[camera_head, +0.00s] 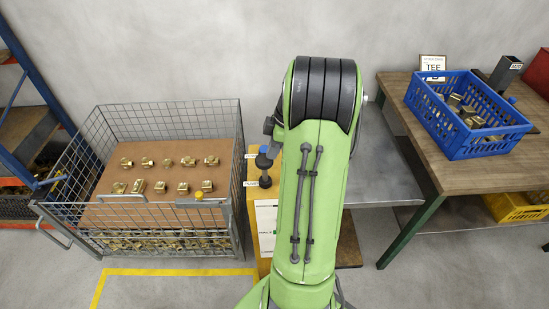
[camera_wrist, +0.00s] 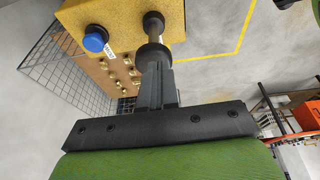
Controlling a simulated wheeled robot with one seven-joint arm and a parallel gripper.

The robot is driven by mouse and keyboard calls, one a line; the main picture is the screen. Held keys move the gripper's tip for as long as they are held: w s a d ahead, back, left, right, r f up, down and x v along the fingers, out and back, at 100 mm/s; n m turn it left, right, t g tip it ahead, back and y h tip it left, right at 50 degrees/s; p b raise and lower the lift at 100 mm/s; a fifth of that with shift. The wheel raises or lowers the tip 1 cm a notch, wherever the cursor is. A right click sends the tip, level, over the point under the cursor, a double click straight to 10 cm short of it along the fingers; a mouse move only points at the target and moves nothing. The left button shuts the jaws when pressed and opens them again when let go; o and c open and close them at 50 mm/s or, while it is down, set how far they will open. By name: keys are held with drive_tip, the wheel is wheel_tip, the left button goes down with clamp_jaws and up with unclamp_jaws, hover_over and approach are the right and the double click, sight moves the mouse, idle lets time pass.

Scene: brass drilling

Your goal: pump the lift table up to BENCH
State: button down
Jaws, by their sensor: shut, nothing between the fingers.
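The lift table's grey metal top (camera_head: 385,165) shows to the right of my green arm, beside the wooden bench (camera_head: 450,178); its left part is hidden by the arm. The yellow housing (camera_wrist: 125,22) fills the upper middle of the wrist view, with a blue button (camera_wrist: 95,42) and a black round-headed lever or knob (camera_wrist: 153,24). My gripper (camera_wrist: 157,72) is shut and empty, its fingers lined up with the black knob's wide lower part; I cannot tell whether they touch it. In the head view the yellow housing (camera_head: 254,225) is partly behind my arm.
A wire mesh crate (camera_head: 238,140) with brass fittings on a brown board stands to the left, inside yellow floor tape (camera_head: 180,272). A blue crate (camera_head: 468,143) of brass parts sits on the bench. A yellow bin (camera_head: 505,207) is below it. Floor in front is clear.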

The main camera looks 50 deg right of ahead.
drive_tip(key=v, duration=0.4)
drive_tip(key=p+v, duration=0.1)
drive_tip(key=shift+w+r, duration=0.3)
drive_tip(key=shift+r, duration=0.2)
drive_tip(key=p, duration=0.6)
approach(262, 162)
drive_tip(key=x, duration=0.1)
drive_tip(key=b+x, duration=0.1)
drive_tip(key=x, duration=0.1)
drive_tip(key=d+b+x, duration=0.1)
drive_tip(key=x, duration=0.1)
drive_tip(key=shift+w+a+f, duration=0.15)
drive_tip(key=shift+w+f, duration=0.05)
drive_tip(key=shift+w, duration=0.05)
drive_tip(key=shift+f, duration=0.55)
